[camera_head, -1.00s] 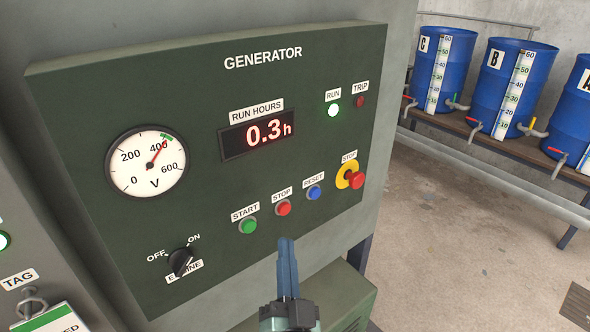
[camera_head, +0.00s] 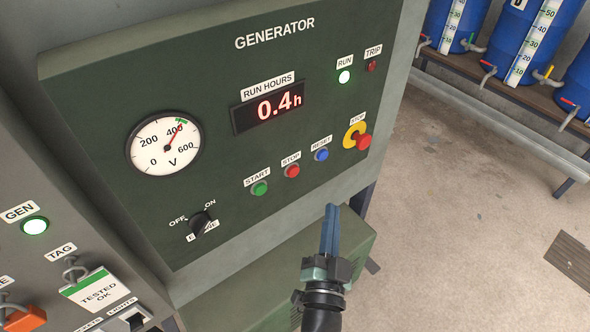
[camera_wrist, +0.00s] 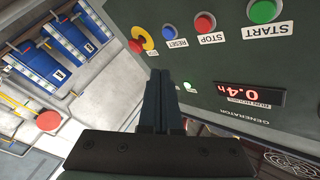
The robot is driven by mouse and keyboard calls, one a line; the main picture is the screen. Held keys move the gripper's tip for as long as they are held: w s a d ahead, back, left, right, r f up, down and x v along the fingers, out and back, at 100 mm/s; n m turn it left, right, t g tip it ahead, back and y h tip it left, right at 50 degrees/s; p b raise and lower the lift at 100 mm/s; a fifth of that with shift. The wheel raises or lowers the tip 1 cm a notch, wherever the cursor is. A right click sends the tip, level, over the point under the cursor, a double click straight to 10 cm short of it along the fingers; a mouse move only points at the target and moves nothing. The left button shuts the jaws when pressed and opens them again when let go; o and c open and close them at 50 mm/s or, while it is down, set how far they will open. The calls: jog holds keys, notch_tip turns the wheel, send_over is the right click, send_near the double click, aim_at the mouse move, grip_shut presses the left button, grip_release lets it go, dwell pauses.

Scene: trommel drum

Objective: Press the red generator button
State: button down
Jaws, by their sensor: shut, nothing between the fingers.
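The green generator panel (camera_head: 225,130) holds a red STOP button (camera_head: 292,171) between the green START button (camera_head: 260,188) and the blue RESET button (camera_head: 321,154). A larger red mushroom stop button (camera_head: 363,141) on a yellow ring sits to the right. In the wrist view the red STOP button (camera_wrist: 205,22) and the red mushroom button (camera_wrist: 135,46) also show. My gripper (camera_head: 332,207) is shut and empty, with its tips below and to the right of the button row in the head view. I see no contact with any button.
The RUN lamp (camera_head: 344,77) is lit and the TRIP lamp (camera_head: 372,66) is dark red. The run-hours display (camera_head: 268,106) reads 0.4 h. An ON/OFF engine knob (camera_head: 203,223) is at lower left. Blue barrels (camera_head: 525,40) stand on a rack behind open floor.

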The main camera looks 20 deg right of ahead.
jog(key=w+a, duration=0.3)
jog(key=w, duration=0.5)
jog(key=shift+p, duration=0.45)
jog(key=shift+w, duration=0.2)
dwell(1.5)
jog(key=shift+w+a, duration=0.1)
jog(key=shift+w, duration=0.15)
jog(key=shift+w+a, duration=0.15)
jog(key=shift+w, duration=0.25)
dwell(0.6)
dwell(0.4)
jog(key=shift+s+d, duration=0.3)
jog(key=shift+s, duration=0.5)
jog(key=shift+p, duration=0.3)
jog(key=s, duration=0.1)
jog(key=s+d, duration=0.1)
jog(key=s, duration=0.2)
jog(key=shift+s+d, duration=0.35)
